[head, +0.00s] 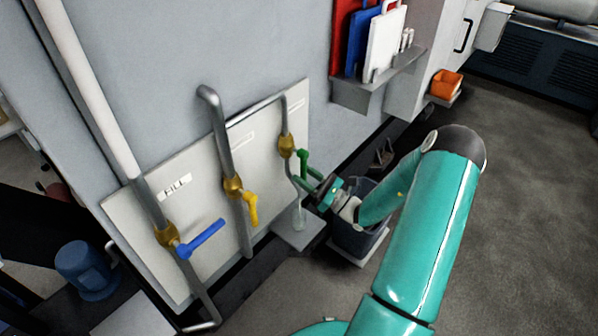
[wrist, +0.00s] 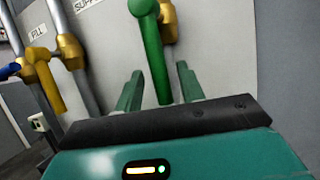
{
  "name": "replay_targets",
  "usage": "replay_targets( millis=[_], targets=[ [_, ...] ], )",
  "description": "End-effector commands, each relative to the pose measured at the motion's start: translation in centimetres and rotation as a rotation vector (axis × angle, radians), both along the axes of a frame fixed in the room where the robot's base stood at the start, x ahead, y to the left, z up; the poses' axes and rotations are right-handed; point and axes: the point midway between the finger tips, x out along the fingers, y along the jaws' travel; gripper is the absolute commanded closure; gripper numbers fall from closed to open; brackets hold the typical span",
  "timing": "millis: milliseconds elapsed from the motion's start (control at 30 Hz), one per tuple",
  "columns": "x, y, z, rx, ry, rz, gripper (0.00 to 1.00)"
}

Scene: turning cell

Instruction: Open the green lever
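The green lever (head: 303,162) hangs down from a brass valve (head: 286,146) on the rightmost pipe of the pale wall panel. In the wrist view the green lever (wrist: 150,45) points down, its lower end between my two fingers. My gripper (wrist: 160,82) is open, with one green finger on each side of the lever and gaps visible. In the head view my gripper (head: 317,187) is just below and right of the valve, partly hidden by my arm.
A yellow lever (head: 251,206) hangs down on the middle pipe. A blue lever (head: 203,238) sticks out sideways on the left pipe. A clear vessel (head: 299,217) stands on a small ledge (head: 299,238) below the green lever. A dark bin (head: 358,238) stands under my arm.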

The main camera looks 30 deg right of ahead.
Motion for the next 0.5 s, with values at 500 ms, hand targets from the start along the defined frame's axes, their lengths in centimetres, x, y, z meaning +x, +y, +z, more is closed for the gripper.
replay_targets(
  millis=[500],
  targets=[
    [-8.2,-4.8,-4.0,0.001,0.001,-0.001,0.61]
  ],
)
